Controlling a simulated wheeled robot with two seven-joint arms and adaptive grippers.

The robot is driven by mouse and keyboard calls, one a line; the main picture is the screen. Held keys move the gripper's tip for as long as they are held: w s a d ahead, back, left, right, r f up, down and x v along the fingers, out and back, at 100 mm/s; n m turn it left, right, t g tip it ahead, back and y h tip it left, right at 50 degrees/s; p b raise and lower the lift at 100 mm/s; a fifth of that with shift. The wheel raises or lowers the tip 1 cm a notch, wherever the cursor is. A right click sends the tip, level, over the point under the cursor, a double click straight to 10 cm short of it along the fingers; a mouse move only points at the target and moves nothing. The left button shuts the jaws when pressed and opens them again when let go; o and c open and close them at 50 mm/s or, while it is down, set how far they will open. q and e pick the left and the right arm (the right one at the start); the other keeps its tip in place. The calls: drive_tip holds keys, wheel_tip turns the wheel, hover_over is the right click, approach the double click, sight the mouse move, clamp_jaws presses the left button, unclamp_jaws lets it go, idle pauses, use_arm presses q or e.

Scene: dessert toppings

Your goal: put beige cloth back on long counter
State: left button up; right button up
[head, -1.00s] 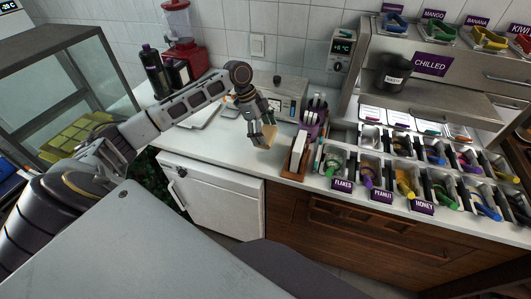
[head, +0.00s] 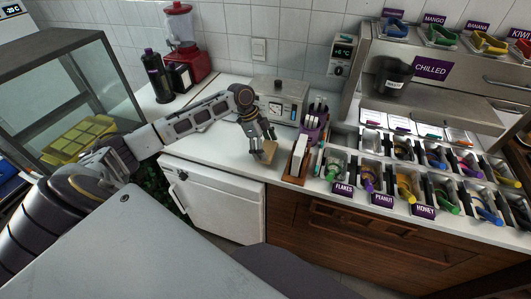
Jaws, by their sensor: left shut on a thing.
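The beige cloth (head: 269,150) is a small folded tan piece at the tips of my left gripper (head: 261,150). My left gripper points down and is shut on the cloth, low over the white long counter (head: 228,152), near its front edge. I cannot tell whether the cloth touches the counter top. Part of the cloth is hidden by the fingers. My right gripper is not in view.
A wooden holder (head: 297,160) with white contents stands just right of the cloth. A grey appliance with a dial (head: 277,99) is behind. Topping bins with labels (head: 383,199) line the right. Bare counter lies left of the gripper.

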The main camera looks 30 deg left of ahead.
use_arm(q)
drive_tip(key=shift+f, duration=1.65)
drive_tip(key=shift+f, duration=0.1)
drive_tip(key=o, duration=0.8)
drive_tip(key=shift+c, duration=0.2)
drive_tip(key=v, duration=1.2)
drive_tip(key=shift+a, duration=0.1)
drive_tip(key=shift+s, duration=0.2)
